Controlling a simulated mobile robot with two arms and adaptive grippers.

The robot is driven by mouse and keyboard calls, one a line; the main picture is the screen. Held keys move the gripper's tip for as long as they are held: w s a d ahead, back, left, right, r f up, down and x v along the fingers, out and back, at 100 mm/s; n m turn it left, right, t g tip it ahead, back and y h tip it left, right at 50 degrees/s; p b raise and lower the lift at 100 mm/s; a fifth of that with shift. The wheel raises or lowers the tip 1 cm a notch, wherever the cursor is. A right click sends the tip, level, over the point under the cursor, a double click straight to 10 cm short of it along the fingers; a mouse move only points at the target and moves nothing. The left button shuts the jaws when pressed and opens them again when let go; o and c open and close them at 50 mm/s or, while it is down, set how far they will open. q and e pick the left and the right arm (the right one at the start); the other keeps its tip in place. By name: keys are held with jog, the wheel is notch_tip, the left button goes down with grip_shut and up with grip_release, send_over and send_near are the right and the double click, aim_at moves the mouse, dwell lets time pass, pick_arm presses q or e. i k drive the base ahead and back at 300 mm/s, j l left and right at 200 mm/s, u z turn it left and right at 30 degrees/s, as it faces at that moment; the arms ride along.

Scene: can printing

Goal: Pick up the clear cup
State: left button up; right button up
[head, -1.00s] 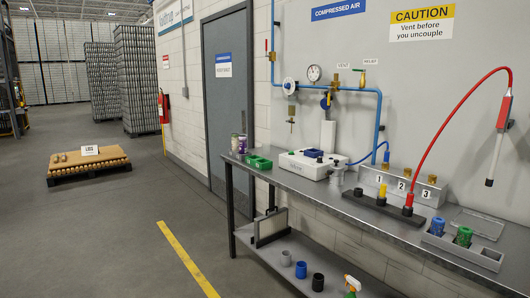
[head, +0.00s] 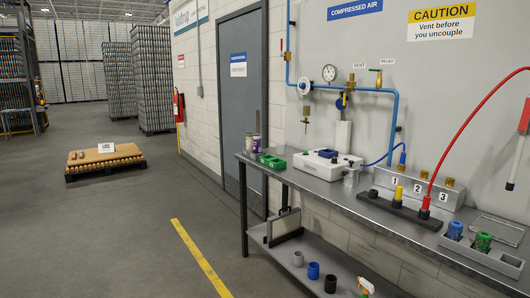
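I cannot make out a clear cup for certain. A faint see-through shape (head: 248,145) shows at the left end of the steel bench (head: 325,190), beside small cans (head: 256,144); it is too small to tell. A small greyish cup-like piece (head: 351,177) stands on the bench just right of the white box (head: 320,163); I cannot tell if it is clear. Neither of my grippers is in view.
A black block with yellow and red fittings (head: 398,203) and a grey tray with blue and green cups (head: 480,250) stand further right.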

aim_at(280, 147)
jog(key=i+u, duration=0.2)
jog(key=i, duration=2.2)
jog(key=i+j, duration=0.15)
jog(key=i, duration=1.1)
jog(key=l+z, duration=0.05)
